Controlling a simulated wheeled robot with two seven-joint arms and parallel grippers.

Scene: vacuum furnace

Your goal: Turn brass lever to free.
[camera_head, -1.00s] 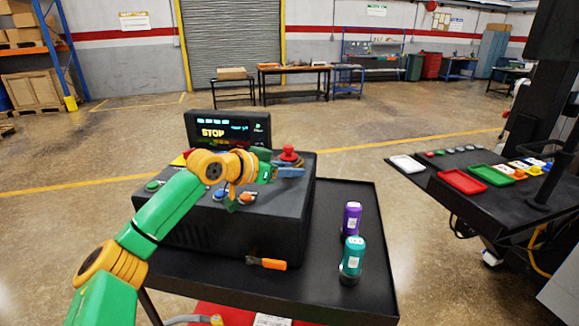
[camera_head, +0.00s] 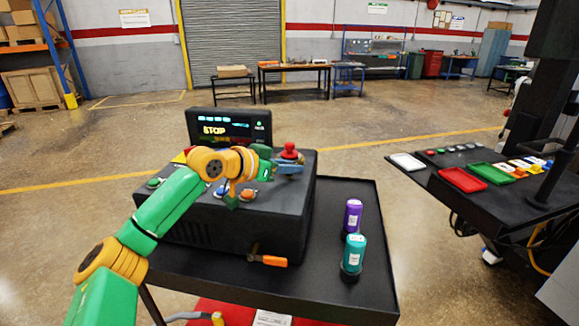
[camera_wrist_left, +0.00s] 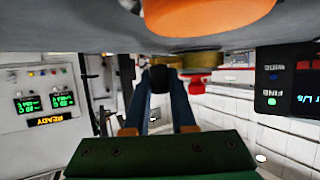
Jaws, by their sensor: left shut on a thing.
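My left gripper (camera_head: 288,168) is over the top of the black console (camera_head: 240,215), beside a red knob (camera_head: 289,151). In the left wrist view its blue fingers (camera_wrist_left: 168,100) close around a dark rounded tip. That tip appears to belong to the brass lever (camera_wrist_left: 203,60), whose brass-coloured body is next to it. The red knob also shows there (camera_wrist_left: 195,86). In the head view the lever is hidden behind the gripper and wrist. My right gripper is not in view.
Orange and blue buttons (camera_head: 247,194) sit close under my wrist. A display reading STOP (camera_head: 229,127) stands behind. An orange-handled part (camera_head: 273,261) projects from the console's front. Purple (camera_head: 352,216) and teal (camera_head: 353,254) cylinders stand to the right on the cart.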

